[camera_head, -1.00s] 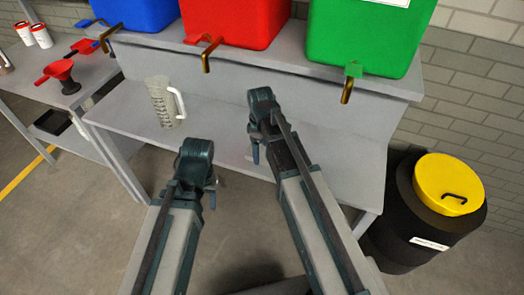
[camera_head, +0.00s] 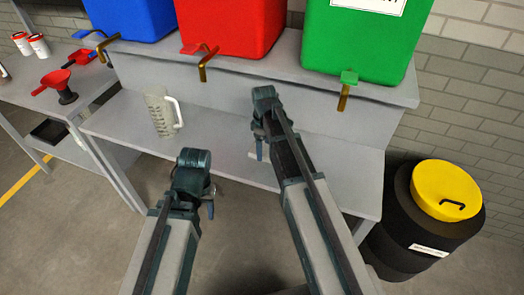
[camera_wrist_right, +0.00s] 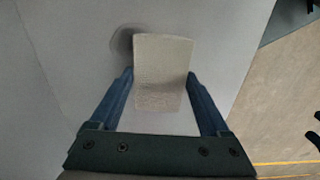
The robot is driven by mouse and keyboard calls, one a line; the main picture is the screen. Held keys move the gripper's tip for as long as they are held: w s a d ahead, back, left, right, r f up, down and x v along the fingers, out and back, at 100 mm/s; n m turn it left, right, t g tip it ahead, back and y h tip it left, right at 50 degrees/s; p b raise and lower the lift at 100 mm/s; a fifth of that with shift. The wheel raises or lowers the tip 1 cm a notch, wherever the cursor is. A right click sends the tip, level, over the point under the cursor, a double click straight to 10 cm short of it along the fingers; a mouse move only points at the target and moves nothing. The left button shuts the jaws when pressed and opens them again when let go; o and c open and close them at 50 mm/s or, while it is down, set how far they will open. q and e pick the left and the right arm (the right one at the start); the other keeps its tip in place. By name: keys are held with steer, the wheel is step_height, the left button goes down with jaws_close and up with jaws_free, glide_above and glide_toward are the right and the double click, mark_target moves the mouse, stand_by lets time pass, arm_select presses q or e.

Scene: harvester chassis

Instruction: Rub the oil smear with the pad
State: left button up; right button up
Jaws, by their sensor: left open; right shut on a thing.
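The pad (camera_wrist_right: 162,72) is a pale beige block between the two blue fingers of my right gripper (camera_wrist_right: 161,78), which is shut on it. The oil smear (camera_wrist_right: 122,40) is a dark grey patch on the pale bench top, just beyond the pad's upper left edge in the right wrist view. The pad hides part of it; I cannot tell whether the pad touches the surface. In the head view my right gripper (camera_head: 259,150) is low over the bench's lower shelf and hides the smear. My left gripper (camera_head: 211,201) is open and empty, in front of the bench edge.
The grey bench (camera_head: 220,150) carries a measuring jug (camera_head: 160,112) left of my right gripper. Blue (camera_head: 130,15), red (camera_head: 230,25) and green (camera_head: 362,40) tanks with taps stand on the raised shelf. A black drum with a yellow lid (camera_head: 445,188) stands at right.

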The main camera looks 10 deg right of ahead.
steer(key=shift+w+d, duration=0.7)
steer(key=shift+w, duration=0.35)
steer(key=shift+w, duration=0.1)
